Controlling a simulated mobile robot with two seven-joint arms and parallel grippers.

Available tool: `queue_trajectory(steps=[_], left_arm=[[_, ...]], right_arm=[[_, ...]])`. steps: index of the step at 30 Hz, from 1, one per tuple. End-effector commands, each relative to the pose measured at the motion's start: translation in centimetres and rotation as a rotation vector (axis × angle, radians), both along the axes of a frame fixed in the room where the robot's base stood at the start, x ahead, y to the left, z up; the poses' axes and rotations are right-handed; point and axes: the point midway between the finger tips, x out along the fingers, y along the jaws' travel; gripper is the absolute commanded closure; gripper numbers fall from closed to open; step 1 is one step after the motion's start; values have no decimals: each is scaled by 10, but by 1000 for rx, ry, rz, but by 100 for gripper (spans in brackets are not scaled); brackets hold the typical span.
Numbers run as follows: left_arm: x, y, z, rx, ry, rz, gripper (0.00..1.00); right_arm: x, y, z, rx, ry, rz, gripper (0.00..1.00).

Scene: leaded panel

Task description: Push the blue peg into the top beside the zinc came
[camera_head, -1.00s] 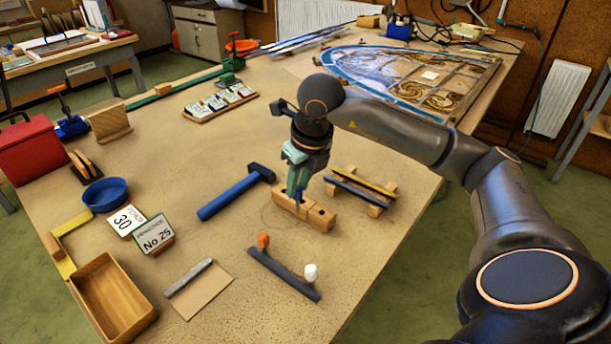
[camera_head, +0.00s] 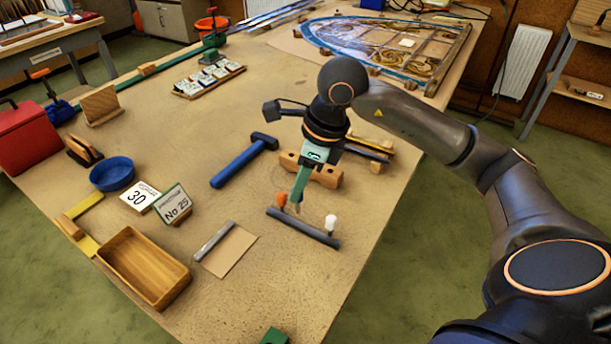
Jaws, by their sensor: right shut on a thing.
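A dark grey bar, which looks like the zinc came (camera_head: 312,233), lies on the bench top (camera_head: 262,292). An orange peg (camera_head: 281,200) and a white peg (camera_head: 330,222) stand along its far side. My right gripper (camera_head: 298,197) points down between them, nearer the orange one. It is shut on a small bluish thing, which looks like the blue peg (camera_head: 297,208); its lower end shows just below the fingers. I cannot tell whether that end touches the top or the came. A wooden block with holes (camera_head: 325,176) stands behind the gripper, partly hidden.
A blue-handled hammer (camera_head: 235,169) lies left of the block. Bars on wooden rests (camera_head: 372,150) lie behind it. A wooden tray (camera_head: 144,268), number cards (camera_head: 173,205) and a blue bowl (camera_head: 112,175) are at left. The leaded panel (camera_head: 385,50) lies at the back.

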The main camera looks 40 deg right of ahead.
Motion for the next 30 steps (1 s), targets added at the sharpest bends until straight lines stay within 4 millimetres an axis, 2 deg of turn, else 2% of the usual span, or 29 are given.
queue_trajectory(steps=[20,30], left_arm=[[0,0,-3,-1,0,-1,50],[0,0,-26,-1,0,-1,50]], right_arm=[[-2,4,0,3,-6,47,100],[-2,4,-25,2,-5,46,100]])
